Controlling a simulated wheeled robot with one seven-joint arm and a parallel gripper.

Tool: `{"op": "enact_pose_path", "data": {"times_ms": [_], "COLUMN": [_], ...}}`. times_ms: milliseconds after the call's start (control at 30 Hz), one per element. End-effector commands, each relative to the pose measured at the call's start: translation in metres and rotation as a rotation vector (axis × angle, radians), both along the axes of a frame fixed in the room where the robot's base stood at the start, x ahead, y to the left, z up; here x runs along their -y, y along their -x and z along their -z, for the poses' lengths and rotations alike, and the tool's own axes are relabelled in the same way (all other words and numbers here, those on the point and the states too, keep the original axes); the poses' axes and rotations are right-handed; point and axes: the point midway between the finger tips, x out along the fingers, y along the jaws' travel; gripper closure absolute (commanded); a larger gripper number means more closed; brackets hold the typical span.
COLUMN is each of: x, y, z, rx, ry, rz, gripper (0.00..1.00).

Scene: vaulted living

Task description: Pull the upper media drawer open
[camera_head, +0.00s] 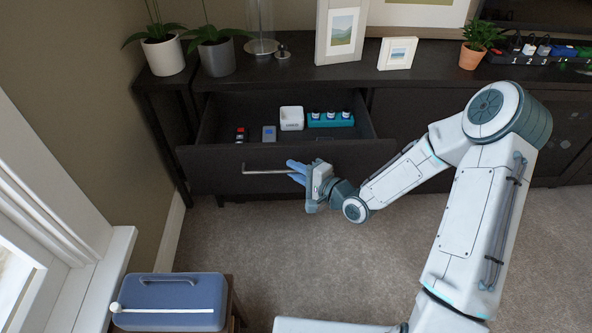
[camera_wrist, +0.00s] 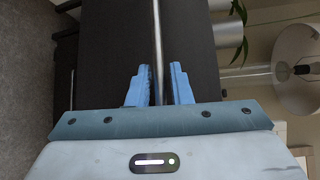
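The upper media drawer (camera_head: 225,170) is pulled out from the dark media console, and its inside shows from above. Its bar handle (camera_head: 265,171) runs level across the drawer front. My gripper (camera_head: 293,171) is at the right part of the handle. In the wrist view, the handle (camera_wrist: 156,40) passes between the two blue fingers of my gripper (camera_wrist: 160,85). The fingers stand apart, with a visible gap between the bar and the right finger. The left finger is close to the bar; I cannot tell if it touches.
The drawer holds a white box (camera_head: 291,118), a teal tray with small bottles (camera_head: 331,119) and two small devices. Plants and picture frames stand on the console top (camera_head: 300,78). A blue box (camera_head: 170,300) is at the lower left. Carpet (camera_head: 240,240) before the drawer is clear.

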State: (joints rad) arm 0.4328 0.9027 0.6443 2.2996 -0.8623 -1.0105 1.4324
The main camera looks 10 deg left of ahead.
Motion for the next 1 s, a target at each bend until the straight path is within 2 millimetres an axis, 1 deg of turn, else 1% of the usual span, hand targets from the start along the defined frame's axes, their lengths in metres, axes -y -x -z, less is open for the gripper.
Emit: {"op": "enact_pose_path", "data": {"times_ms": [133,233,367,600,700,833,1000], "x": [0.003,0.012,0.032,0.074,0.088,0.102,0.111], "y": [0.002,0.008,0.021,0.051,0.062,0.072,0.078], "z": [-0.001,-0.003,-0.007,-0.015,-0.017,-0.019,-0.020], "rx": [-0.001,-0.002,-0.003,-0.002,-0.001,-0.001,0.000], "ry": [0.000,0.001,0.000,0.001,0.000,0.000,0.000], "rz": [0.001,0.002,0.006,0.006,0.004,0.004,0.001], "gripper": [0.81,0.81,0.81,0.81,0.81,0.81,0.81]}}
